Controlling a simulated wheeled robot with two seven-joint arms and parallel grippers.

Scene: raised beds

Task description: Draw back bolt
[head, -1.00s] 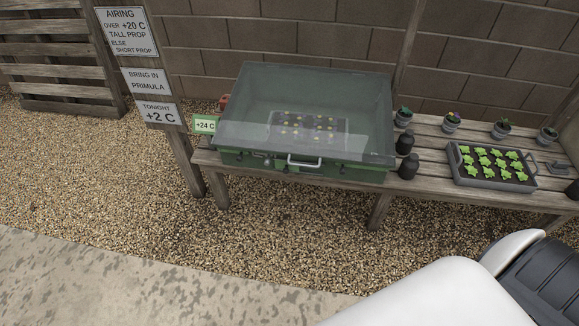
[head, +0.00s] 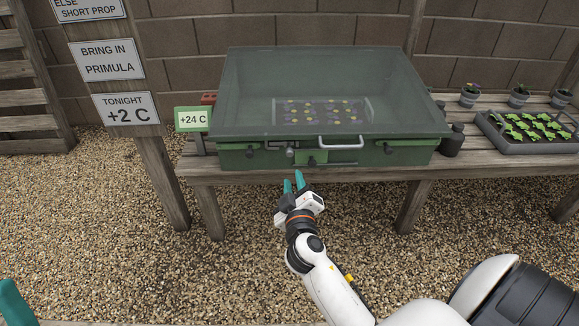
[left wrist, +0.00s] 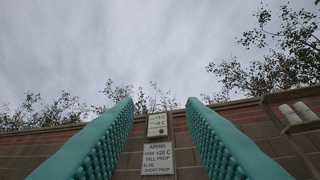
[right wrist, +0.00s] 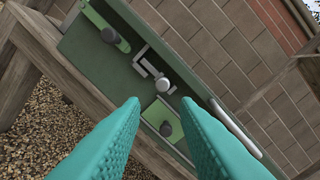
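The metal bolt (head: 290,152) with its round knob is on the front of the green cold frame (head: 240,158), left of the lid's silver handle (head: 341,142). In the right wrist view the bolt knob (right wrist: 162,85) shows ahead of the fingertips, near a bent metal piece. My right gripper (head: 294,182) is open and empty, below and just in front of the bolt, apart from it. The clear lid (head: 330,75) is down over seedlings. My left gripper (left wrist: 160,102) is open and empty, pointing up at wall and sky; one teal finger shows at the head view's lower left.
The frame stands on a wooden bench (head: 500,158). Dark pots (head: 452,140) and a seedling tray (head: 535,145) are to its right. A sign post (head: 150,160) and a +24 C display (head: 193,119) are at left. Gravel in front is clear.

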